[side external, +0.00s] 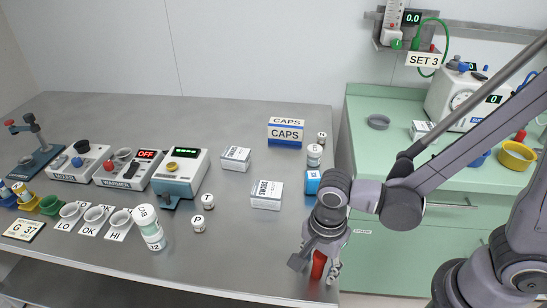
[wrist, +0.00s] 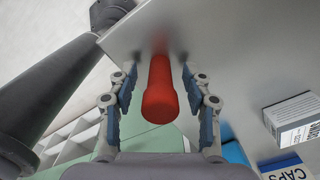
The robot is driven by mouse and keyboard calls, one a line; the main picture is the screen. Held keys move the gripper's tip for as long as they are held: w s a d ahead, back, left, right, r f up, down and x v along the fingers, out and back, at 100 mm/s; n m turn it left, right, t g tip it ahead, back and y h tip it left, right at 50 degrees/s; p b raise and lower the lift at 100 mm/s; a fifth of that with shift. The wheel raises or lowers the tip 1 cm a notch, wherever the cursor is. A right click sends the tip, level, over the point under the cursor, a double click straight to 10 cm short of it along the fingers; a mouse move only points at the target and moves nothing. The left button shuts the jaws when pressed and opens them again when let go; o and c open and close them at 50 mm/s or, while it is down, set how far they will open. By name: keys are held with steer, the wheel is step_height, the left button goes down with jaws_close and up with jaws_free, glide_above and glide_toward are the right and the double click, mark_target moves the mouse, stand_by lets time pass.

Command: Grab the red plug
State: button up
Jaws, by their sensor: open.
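The red plug (wrist: 160,92) is a red cylinder with a wider rounded end, near the table's edge in the wrist view. My gripper (wrist: 157,75) is open, with one finger on each side of the plug and a visible gap to both. In the side external view my gripper (side external: 318,268) points down at the table's right front, and the red plug (side external: 319,265) shows between its fingers, partly hidden by them. I cannot tell whether the plug touches the table.
A blue item (side external: 312,181), a SWABS box (side external: 266,195) and a CAPS box (side external: 286,132) stand behind my gripper on the steel table (side external: 250,240). A green cabinet (side external: 385,250) is to the right.

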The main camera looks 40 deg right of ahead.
steer(key=c, duration=0.7)
steer(key=shift+r, duration=0.1)
